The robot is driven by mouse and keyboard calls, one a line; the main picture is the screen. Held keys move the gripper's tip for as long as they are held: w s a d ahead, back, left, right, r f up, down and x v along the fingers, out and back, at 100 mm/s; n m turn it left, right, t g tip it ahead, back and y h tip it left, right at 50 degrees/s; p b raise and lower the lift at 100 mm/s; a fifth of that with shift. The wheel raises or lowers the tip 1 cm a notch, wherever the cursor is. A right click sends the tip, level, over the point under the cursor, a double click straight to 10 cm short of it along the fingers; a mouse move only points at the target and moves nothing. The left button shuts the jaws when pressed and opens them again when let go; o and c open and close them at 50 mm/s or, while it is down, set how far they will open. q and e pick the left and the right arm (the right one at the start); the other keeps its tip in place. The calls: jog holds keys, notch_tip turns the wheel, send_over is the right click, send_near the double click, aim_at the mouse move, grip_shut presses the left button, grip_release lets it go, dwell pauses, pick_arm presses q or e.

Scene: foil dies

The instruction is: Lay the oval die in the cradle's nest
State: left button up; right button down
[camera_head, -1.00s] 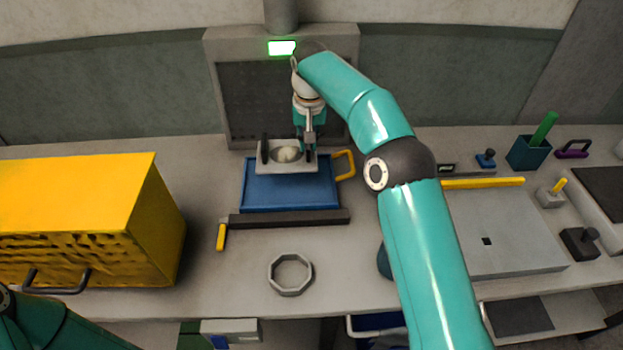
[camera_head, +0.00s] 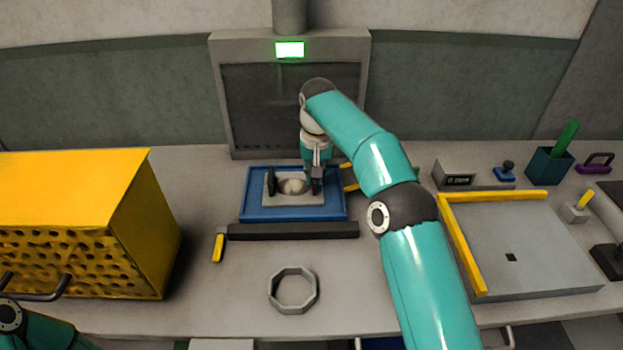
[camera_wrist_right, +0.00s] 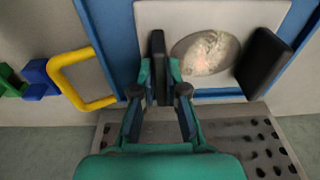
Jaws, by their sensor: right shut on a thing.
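The oval die is a pale grey plate (camera_head: 302,201) with an oval hollow and two black upright grips; it also shows in the wrist view (camera_wrist_right: 190,18). My right gripper (camera_head: 316,186) is shut on one black grip (camera_wrist_right: 157,50), the right one in the head view. The die is over the middle of a blue tray-like cradle (camera_head: 250,208) with a yellow handle (camera_wrist_right: 62,75). It looks low, at or very near the blue surface; I cannot tell if it is seated. The nest is hidden under the die. Only part of my left arm shows, without its gripper.
A grey press-like frame (camera_head: 221,110) with a lit green lamp (camera_head: 289,49) stands behind the cradle. A dark bar (camera_head: 292,231) lies in front, then a grey ring (camera_head: 273,291). A yellow box (camera_head: 80,200) stands left; a grey plate (camera_head: 530,240) with yellow edging lies right.

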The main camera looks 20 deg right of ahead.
jog(key=c, duration=1.2)
grip_release()
